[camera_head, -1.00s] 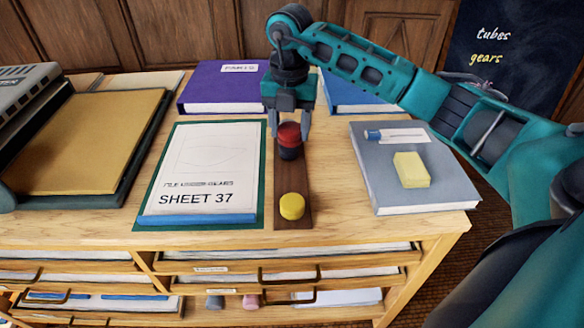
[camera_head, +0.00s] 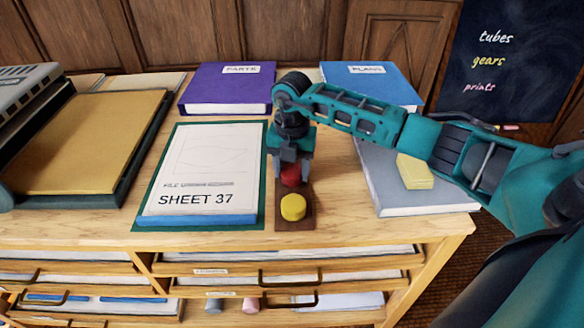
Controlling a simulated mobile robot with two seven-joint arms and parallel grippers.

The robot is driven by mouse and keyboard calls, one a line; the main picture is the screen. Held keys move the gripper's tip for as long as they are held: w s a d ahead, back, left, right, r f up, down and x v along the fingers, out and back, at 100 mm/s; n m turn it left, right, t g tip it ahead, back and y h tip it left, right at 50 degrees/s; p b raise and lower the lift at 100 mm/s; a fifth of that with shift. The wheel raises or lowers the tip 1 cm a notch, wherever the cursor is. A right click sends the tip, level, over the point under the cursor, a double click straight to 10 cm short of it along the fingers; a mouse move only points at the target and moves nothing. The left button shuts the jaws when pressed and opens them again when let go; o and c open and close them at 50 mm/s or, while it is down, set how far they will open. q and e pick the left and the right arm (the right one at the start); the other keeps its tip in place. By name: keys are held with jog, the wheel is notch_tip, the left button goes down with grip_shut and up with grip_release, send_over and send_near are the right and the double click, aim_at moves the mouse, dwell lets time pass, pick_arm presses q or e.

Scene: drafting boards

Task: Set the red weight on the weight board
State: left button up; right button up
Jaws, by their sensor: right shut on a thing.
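The red weight (camera_head: 291,175) is between the fingers of my right gripper (camera_head: 291,172), which is shut on it. Its lower part is partly hidden behind the yellow weight (camera_head: 293,207). The weight board (camera_head: 294,226) is a narrow dark brown strip on the cabinet top, with the yellow weight on its front part. The red weight is over the board, just behind the yellow one; I cannot tell whether it touches the board. My gripper and wrist hide the board's back part. My left gripper is not in view.
The sheet labelled SHEET 37 (camera_head: 200,175) lies close to the left of the board. A grey book (camera_head: 430,200) with a yellow block (camera_head: 414,171) lies to the right, partly under my arm. A purple book (camera_head: 229,88) and a blue book (camera_head: 372,84) lie behind.

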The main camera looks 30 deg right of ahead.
aim_at(292, 171)
jog(key=shift+f, duration=0.15)
jog(key=o, duration=1.4)
jog(key=shift+o, duration=0.2)
jog(key=shift+r, duration=0.3)
pick_arm(q)
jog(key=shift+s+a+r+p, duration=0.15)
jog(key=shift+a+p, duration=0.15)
jog(key=shift+p, duration=0.3)
pick_arm(e)
notch_tip(292, 171, up, 12)
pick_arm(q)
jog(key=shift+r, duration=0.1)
pick_arm(e)
jog(key=shift+s+f, duration=0.1)
jog(key=shift+f, duration=0.05)
